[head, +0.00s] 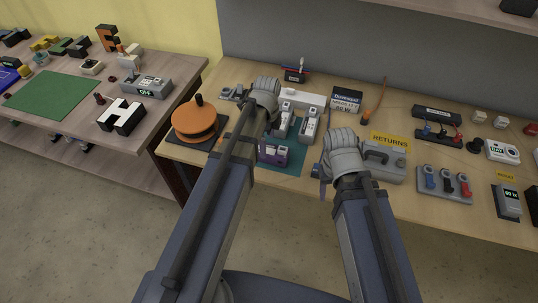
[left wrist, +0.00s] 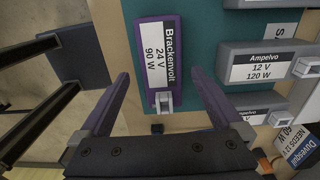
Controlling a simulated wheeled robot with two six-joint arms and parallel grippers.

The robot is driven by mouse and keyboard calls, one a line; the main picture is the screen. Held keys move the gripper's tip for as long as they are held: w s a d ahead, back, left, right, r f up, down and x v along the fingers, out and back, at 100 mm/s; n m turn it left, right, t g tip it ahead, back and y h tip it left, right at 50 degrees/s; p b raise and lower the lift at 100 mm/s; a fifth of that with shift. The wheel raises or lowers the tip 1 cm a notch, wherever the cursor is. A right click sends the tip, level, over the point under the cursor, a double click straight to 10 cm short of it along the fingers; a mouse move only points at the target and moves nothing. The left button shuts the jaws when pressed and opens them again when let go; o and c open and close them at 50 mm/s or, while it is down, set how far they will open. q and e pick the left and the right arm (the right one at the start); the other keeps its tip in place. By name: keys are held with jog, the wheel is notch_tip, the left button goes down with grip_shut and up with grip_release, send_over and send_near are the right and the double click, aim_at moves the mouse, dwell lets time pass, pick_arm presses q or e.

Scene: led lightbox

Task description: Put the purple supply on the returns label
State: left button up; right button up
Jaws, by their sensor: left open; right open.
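The purple supply (head: 273,153), labelled Brackenvolt 24 V 90 W, lies on the teal mat (head: 293,168) near the table's front edge. The yellow returns label (head: 390,140) is to the right, behind a grey case. My right gripper (head: 335,165) is open beside that case.
Grey Ampelvo supplies (head: 307,126) stand on the mat close to the purple one. The grey handled case (head: 383,168) sits in front of the returns label. An orange spool (head: 194,121) is to the left. A Duvesquil box (head: 346,98) stands behind.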

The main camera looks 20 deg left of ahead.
aim_at(269, 149)
pick_arm(q)
jog(key=shift+w+d+f+b, duration=0.1)
jog(key=shift+d+f+b, duration=0.05)
jog(key=shift+f+b, duration=1.2)
jog(key=shift+d+f+b, duration=0.1)
jog(key=shift+f+b, duration=1.15)
jog(key=shift+f, duration=0.1)
jog(key=shift+r, duration=0.15)
jog(key=shift+c, duration=0.2)
grip_shut()
